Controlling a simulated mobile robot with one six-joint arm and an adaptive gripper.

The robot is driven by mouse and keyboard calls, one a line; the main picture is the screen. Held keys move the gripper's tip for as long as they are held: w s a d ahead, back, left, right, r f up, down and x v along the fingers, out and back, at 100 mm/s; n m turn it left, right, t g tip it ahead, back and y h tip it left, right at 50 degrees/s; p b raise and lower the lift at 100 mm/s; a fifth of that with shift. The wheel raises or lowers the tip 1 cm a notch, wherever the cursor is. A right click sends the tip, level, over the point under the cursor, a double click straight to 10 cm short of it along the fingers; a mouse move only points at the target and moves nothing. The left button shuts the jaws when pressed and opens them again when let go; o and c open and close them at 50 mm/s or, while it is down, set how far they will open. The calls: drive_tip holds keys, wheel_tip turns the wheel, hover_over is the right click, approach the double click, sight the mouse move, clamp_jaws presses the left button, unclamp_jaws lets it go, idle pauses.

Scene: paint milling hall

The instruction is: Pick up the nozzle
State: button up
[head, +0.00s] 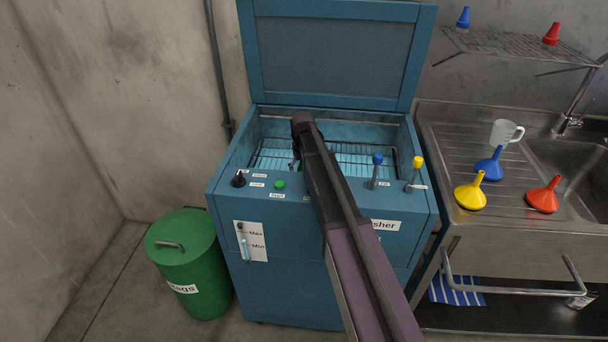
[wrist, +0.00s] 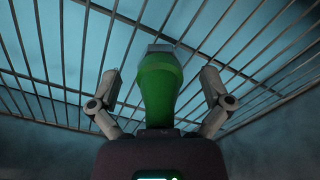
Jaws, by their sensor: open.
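A green nozzle (wrist: 160,88) with a grey end is in the wrist view, on or just above the wire rack inside the blue washer. My gripper (wrist: 160,82) is open, with one finger on each side of the nozzle and a visible gap on both sides. In the head view my arm reaches over the washer's front edge and down into the basin.
The washer (head: 290,225) has its lid (head: 335,55) raised behind. Blue (head: 377,170) and yellow (head: 414,172) handles stand at its right front. A green bin (head: 187,265) stands left; a sink bench with funnels (head: 470,194) stands right.

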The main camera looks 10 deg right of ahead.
drive_tip(key=shift+f, duration=0.2)
idle(0.5)
drive_tip(key=c, duration=1.2)
